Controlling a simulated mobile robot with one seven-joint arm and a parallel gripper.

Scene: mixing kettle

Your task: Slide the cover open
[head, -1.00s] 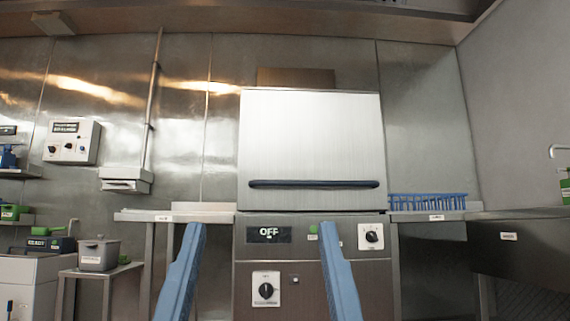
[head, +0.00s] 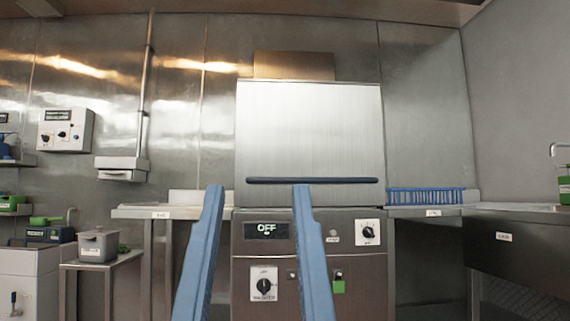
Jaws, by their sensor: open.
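The cover (head: 310,135) is a large brushed-steel panel on the front of the machine, in the middle of the head view. It is down, its lower edge resting just above the control panel. A dark horizontal handle bar (head: 345,181) runs along its lower part. My gripper (head: 257,188) shows as two blue fingers rising from the bottom of the view. It is open and empty, and its fingertips appear just below the left half of the handle. I cannot tell how far in front of the handle the fingertips are.
The machine's control panel (head: 354,275) has an OFF display, knobs and a green padlock-like tag. A steel table (head: 140,212) stands to the left. A blue rack (head: 427,196) sits on the right counter, and a sink (head: 520,212) is at the far right.

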